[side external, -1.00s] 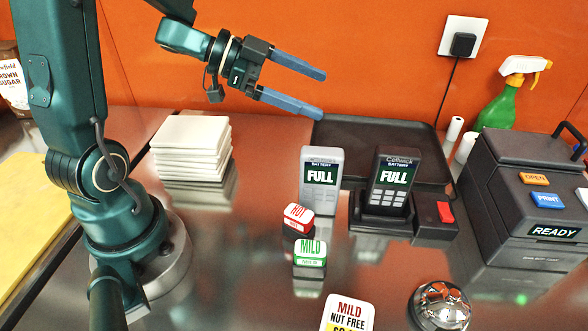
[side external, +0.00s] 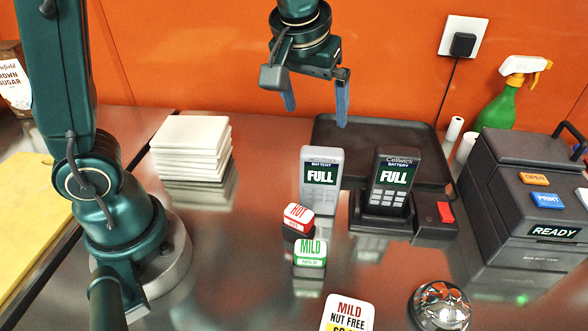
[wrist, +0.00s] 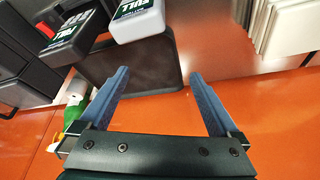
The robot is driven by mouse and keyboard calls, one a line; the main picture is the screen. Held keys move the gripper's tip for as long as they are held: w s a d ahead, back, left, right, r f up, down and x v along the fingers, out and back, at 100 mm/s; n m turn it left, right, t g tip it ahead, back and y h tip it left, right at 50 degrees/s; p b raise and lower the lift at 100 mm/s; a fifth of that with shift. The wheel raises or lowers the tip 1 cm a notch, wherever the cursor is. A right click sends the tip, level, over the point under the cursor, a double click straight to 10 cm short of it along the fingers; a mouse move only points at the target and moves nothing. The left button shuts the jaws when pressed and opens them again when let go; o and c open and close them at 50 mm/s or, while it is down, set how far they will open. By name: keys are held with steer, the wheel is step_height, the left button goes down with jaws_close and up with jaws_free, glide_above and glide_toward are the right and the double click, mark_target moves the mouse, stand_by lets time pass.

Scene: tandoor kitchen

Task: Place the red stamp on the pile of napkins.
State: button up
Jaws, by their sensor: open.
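The red stamp (side external: 298,218), labelled HOT, stands on the steel counter just behind the green MILD stamp (side external: 310,253). The pile of napkins (side external: 190,148) is a neat white stack at the back left of the counter; its edge also shows in the wrist view (wrist: 283,28). My gripper (side external: 316,110) is open and empty, its blue fingers pointing down, high above the back of the counter. In the wrist view its fingers (wrist: 160,75) have nothing between them. The red stamp is not visible in the wrist view.
A grey battery (side external: 320,180) stands close behind the red stamp. A dark battery (side external: 391,182) sits in a charger to the right, before a black tray (side external: 345,128). Counter between napkins and stamps is clear.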

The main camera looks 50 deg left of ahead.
mark_target(299, 224)
steer(key=s+d+r+g+h, duration=0.1)
steer(key=s+d+g+h, duration=0.1)
steer(key=s+d+g, duration=0.4)
steer(key=f, duration=0.4)
steer(key=s+f+t, duration=0.1)
steer(key=f, duration=0.2)
steer(key=s+f+t, duration=0.1)
steer(key=f, duration=0.3)
steer(key=shift+d+f, duration=0.3)
steer(key=shift+d, duration=0.1)
steer(key=shift+f, duration=2.7)
steer(key=shift+c, duration=0.3)
